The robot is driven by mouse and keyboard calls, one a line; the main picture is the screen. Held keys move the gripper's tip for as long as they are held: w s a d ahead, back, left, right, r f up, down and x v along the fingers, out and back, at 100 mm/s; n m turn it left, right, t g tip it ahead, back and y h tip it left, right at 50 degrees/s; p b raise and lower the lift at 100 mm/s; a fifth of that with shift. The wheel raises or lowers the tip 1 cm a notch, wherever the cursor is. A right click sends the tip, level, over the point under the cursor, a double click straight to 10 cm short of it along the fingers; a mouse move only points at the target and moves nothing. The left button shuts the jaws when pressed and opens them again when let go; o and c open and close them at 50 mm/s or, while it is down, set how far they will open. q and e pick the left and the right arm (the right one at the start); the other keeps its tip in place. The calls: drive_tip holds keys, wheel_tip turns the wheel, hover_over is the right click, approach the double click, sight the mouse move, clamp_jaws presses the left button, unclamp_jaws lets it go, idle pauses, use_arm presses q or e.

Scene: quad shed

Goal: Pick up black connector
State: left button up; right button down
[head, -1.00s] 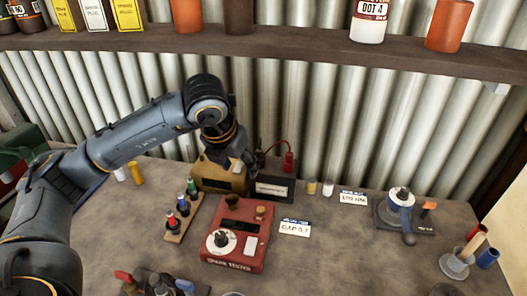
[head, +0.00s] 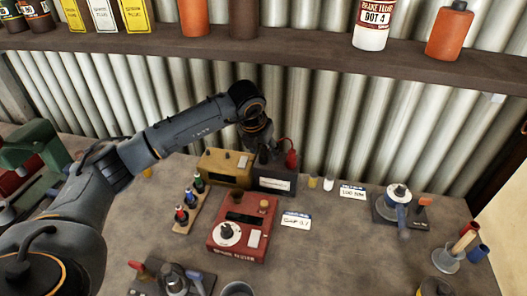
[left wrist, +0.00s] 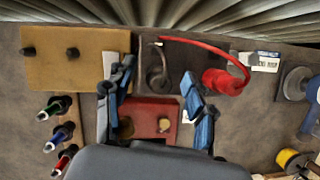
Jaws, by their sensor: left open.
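The black connector (left wrist: 158,76), with a thin black lead, sits on a dark box (left wrist: 181,60) beside a red connector (left wrist: 222,82) on a red lead. My left gripper (left wrist: 158,84) is open, and in the left wrist view its blue-padded fingers frame the black connector from either side. I cannot tell whether they touch it. In the head view, my left gripper (head: 262,145) hangs above the back of the dark box (head: 274,184) and hides the black connector. The red connector (head: 292,159) shows just to its right.
A yellow box (head: 226,167) adjoins the dark box on the left. A red tester (head: 240,235) stands in front, with a rack (head: 185,212) of coloured plugs to its left. The corrugated wall (head: 335,115) and shelf (head: 300,45) are close behind and above.

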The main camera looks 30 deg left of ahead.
use_arm(q)
drive_tip(key=shift+c, duration=0.4)
drive_tip(key=c, duration=1)
drive_tip(key=shift+c, duration=0.3)
drive_tip(key=shift+r+b, duration=0.5)
drive_tip(key=shift+r, duration=0.05)
wheel_tip(320, 180, up, 2)
drive_tip(key=shift+w+r+b, duration=0.1)
drive_tip(key=shift+r+b, duration=0.1)
drive_tip(key=shift+b, duration=0.55)
drive_tip(key=s+b, duration=0.5)
drive_tip(key=s, duration=1.3)
drive_tip(key=shift+d, duration=0.35)
